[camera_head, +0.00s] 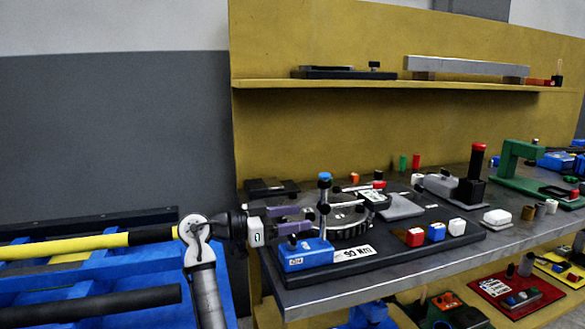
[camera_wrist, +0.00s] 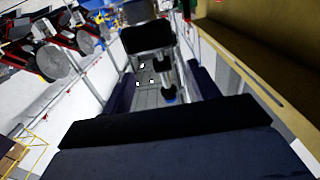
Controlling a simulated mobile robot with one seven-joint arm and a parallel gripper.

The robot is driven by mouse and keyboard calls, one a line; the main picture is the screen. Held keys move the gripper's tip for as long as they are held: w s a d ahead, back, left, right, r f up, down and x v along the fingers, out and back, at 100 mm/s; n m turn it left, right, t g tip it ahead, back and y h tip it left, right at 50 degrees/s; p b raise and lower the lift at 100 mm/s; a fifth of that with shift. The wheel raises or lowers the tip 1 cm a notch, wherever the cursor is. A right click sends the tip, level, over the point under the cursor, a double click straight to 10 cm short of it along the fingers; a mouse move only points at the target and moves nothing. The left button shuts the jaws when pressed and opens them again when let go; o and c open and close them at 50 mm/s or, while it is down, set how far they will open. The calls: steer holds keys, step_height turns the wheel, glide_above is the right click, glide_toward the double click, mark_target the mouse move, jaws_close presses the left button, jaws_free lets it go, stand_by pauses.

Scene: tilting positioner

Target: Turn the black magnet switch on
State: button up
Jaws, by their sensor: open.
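My gripper (camera_head: 303,219) reaches in from the left over the bench's left end, its two purple fingers apart with a gap between them. Just in front of and below the fingers sits a blue block (camera_head: 310,259) with a small dark knob (camera_head: 293,240) on it. A post with a blue top (camera_head: 325,176) rises behind the block, close to the fingertips. I cannot tell for certain which part is the black magnet switch. The wrist view shows dark finger shapes (camera_wrist: 170,135) and a black pad (camera_wrist: 147,37); no switch can be made out there.
A toothed round fixture (camera_head: 350,232) stands right of the blue block on a black base plate. Red, blue and white buttons (camera_head: 436,232) line its front right. A black block with a red-topped post (camera_head: 473,185) stands farther right. A yellow shelf (camera_head: 390,84) runs behind.

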step_height(320, 180, up, 16)
stand_by(0.3)
